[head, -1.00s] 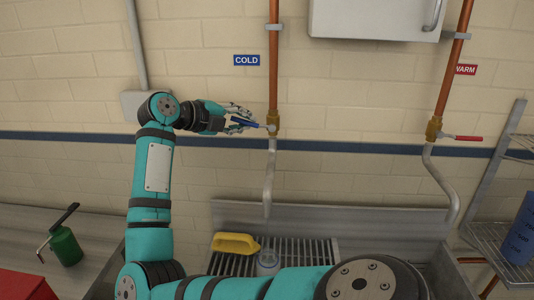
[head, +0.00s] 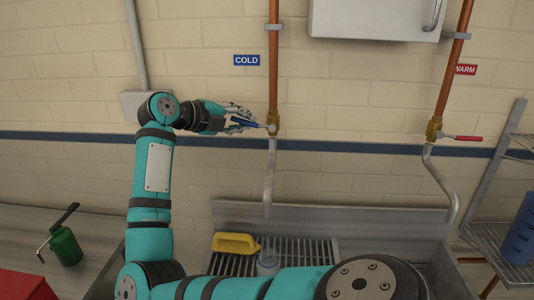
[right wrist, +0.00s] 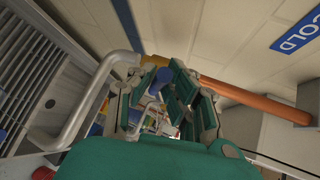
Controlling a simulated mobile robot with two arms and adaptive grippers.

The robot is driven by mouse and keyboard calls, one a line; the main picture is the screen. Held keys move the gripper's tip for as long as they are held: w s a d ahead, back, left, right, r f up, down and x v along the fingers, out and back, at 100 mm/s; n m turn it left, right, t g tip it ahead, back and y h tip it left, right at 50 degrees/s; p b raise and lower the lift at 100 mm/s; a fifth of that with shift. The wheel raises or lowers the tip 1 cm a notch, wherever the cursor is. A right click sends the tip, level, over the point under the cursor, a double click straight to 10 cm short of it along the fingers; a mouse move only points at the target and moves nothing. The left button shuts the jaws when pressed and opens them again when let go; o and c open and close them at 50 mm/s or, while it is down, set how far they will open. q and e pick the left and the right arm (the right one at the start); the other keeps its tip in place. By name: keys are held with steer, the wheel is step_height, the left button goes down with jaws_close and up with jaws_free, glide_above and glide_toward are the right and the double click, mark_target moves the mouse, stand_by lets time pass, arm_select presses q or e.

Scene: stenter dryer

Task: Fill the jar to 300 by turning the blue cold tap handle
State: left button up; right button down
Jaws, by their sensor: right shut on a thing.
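The blue cold tap handle (head: 250,124) sticks out to the left from the brass valve on the copper pipe below the COLD sign (head: 246,60). My right gripper (head: 240,121) is shut on this handle; in the right wrist view the blue handle (right wrist: 162,76) shows between the fingers. The grey cold spout (head: 269,180) curves down from the valve. The jar (head: 267,261) stands on the slatted grate beneath the spout, its lower part hidden by my arm. Its scale and water level are too small to read. My left gripper is not in view.
A yellow handled object (head: 236,243) lies left of the jar on the grate (head: 310,250). The warm tap with its red handle (head: 462,138) is at the right. A green can (head: 65,246) stands on the left counter. A wire shelf with a blue container (head: 521,235) is at far right.

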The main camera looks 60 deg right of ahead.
steer(key=shift+f, duration=0.25)
step_height(320, 180, down, 2)
steer(key=shift+w+a+f+n+g+h+b, duration=0.1)
steer(key=shift+f+n+g+h+b, duration=0.1)
steer(key=shift+n+g+h+b, duration=0.7)
steer(key=c, duration=1.3)
jaws_free()
steer(key=shift+r, duration=0.1)
steer(key=shift+r, duration=0.1)
